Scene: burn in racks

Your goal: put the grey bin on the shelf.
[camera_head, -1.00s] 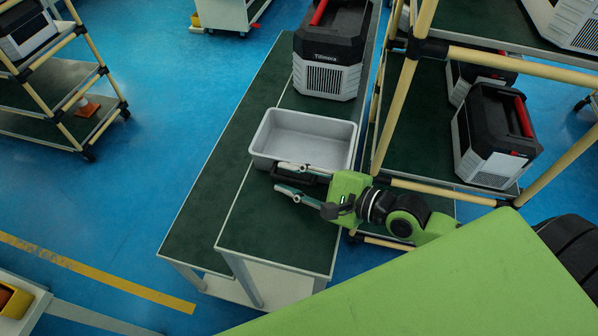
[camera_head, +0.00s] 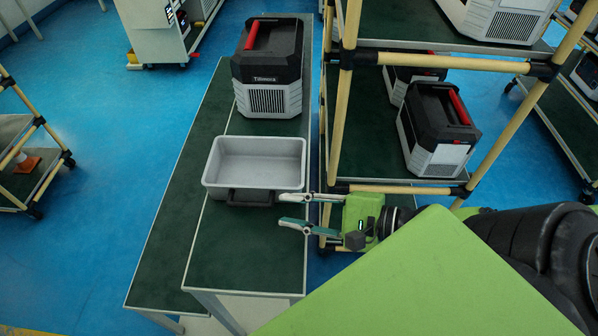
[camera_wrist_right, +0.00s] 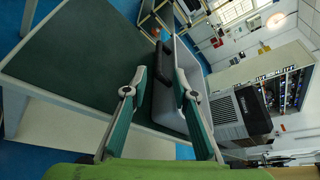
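The grey bin (camera_head: 255,163) is an empty open tray with a black handle on its near side. It sits upright on the green-topped table (camera_head: 250,250) in the head view, and also shows in the right wrist view (camera_wrist_right: 186,62). My right gripper (camera_head: 282,210) is open and empty, with its fingers pointing left, just right of and nearer than the bin's handle. In the right wrist view the handle (camera_wrist_right: 163,65) lies beyond the two parted fingertips. The shelf rack (camera_head: 380,130) with cream poles stands right of the table. My left gripper is not in view.
A black and grey Tillmora case (camera_head: 268,70) stands on the table behind the bin. Another case (camera_head: 437,130) with a red handle sits on the rack's lower level. The rack's front pole (camera_head: 345,110) stands near my right gripper. The near part of the table is clear.

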